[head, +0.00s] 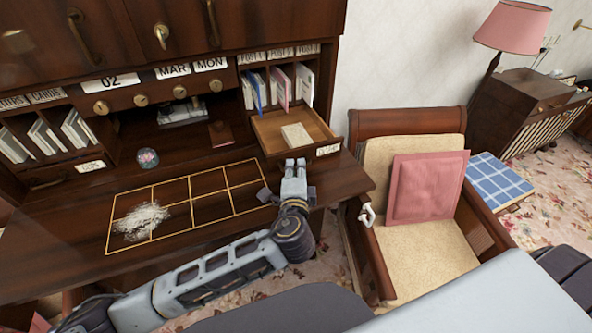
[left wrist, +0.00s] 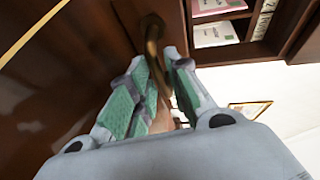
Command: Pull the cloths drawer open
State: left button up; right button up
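A small wooden drawer (head: 262,131) at the right of the desk stands pulled out, with a pale folded block (head: 296,134) inside. A white label (head: 328,150) is on its front, too small to read. My left gripper (head: 295,163) is at the front of this drawer. In the left wrist view a curved brass handle (left wrist: 153,32) runs in between the fingers of my left gripper (left wrist: 176,58), which are close together on it. The lower part of the handle is hidden by the fingers. My right gripper is not in view.
The desk top (head: 60,235) carries a gold-lined grid with a whitish heap (head: 141,221) and a small globe (head: 148,157). Pigeonholes with cards (head: 280,88) stand above the drawer. A chair with a pink cushion (head: 427,187) stands close on the right.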

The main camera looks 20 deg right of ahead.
pick_arm(q)
jog(key=v, duration=1.2)
dwell(0.7)
